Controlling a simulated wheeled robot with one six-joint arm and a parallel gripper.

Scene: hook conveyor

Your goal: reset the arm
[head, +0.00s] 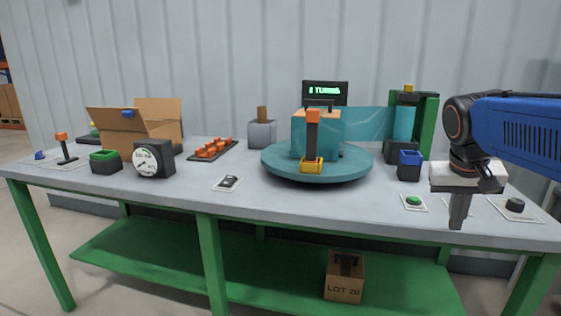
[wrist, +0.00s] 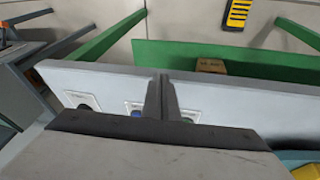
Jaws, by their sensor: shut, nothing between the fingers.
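My gripper (head: 457,224) hangs at the right of the head view on my blue arm. Its fingers point down, shut with nothing between them. In that view the fingertips overlap the front edge of the grey table (head: 300,212), close to a green button (head: 413,201) and a black knob (head: 515,205). In the wrist view my gripper (wrist: 163,78) shows its two fingers together, in front of the table edge and the small white control plates. Part of those plates is hidden behind the fingers and the gripper body.
A teal turntable (head: 316,175) carries a teal block and an orange-topped post. Left of it stand a dial gauge (head: 154,160), an orange-topped lever (head: 64,148) and an open cardboard box (head: 125,132). A blue container (head: 409,167) stands near my gripper. A carton (head: 344,282) sits on the green lower shelf.

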